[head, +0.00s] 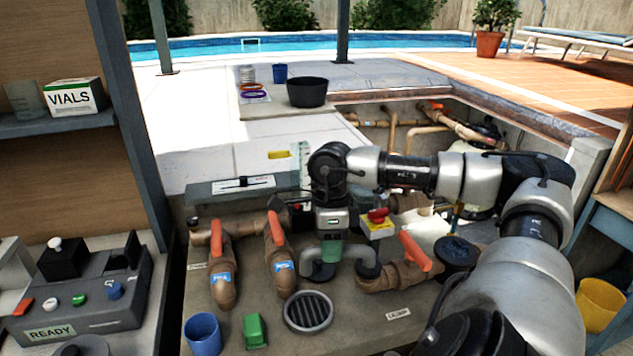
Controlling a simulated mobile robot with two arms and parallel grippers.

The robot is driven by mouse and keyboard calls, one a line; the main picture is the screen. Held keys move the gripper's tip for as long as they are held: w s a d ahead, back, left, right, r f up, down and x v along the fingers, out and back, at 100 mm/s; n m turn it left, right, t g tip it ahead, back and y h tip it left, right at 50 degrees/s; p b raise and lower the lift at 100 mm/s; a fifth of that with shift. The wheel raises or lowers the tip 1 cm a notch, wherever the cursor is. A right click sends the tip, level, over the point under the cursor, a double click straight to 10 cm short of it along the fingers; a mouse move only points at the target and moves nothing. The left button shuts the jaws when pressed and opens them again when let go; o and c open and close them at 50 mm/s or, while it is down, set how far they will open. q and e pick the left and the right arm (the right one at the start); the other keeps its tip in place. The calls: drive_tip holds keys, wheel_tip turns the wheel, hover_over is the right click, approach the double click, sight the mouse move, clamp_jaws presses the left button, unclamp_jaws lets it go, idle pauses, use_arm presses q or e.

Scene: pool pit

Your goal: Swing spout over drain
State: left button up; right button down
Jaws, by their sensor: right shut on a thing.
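The grey curved spout (368,267) rises beside the brown pipework on the stone ledge, and its free end (317,270) points down on the left. The round dark drain grate (308,312) lies in the ledge, nearer to me than the spout's end and slightly left of it. My right gripper (331,240) reaches down from above and is shut on the spout at a green part (331,253); its fingers hide some of the spout. How far the spout's end is from being above the drain is hard to judge. My left gripper is not in view.
Orange-handled valves (276,250) stand left of the spout, and another orange handle (415,251) stands right. A blue cup (202,333) and green block (256,331) sit left of the drain. The open pit lies beyond.

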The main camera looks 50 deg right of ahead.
drive_tip(key=shift+s+a+r+n+b, duration=0.1)
drive_tip(key=shift+s+a+n+b, duration=0.25)
drive_tip(key=shift+n, duration=0.35)
drive_tip(key=shift+s+a+n+b, duration=0.2)
drive_tip(key=shift+a+n+b, duration=0.1)
drive_tip(key=shift+n, duration=0.4)
drive_tip(key=shift+s, duration=0.1)
drive_tip(key=c, duration=1.2)
unclamp_jaws()
drive_tip(key=r, duration=0.3)
drive_tip(key=w+r+p, duration=0.1)
drive_tip(key=r, duration=0.2)
drive_tip(key=d+r+p, duration=0.1)
drive_tip(key=r, duration=0.2)
drive_tip(key=shift+w+r, duration=0.15)
drive_tip(key=shift+w, duration=0.05)
drive_tip(key=shift+w+r+p, duration=0.1)
drive_tip(key=shift+r+p, duration=0.55)
drive_tip(key=shift+r, duration=0.05)
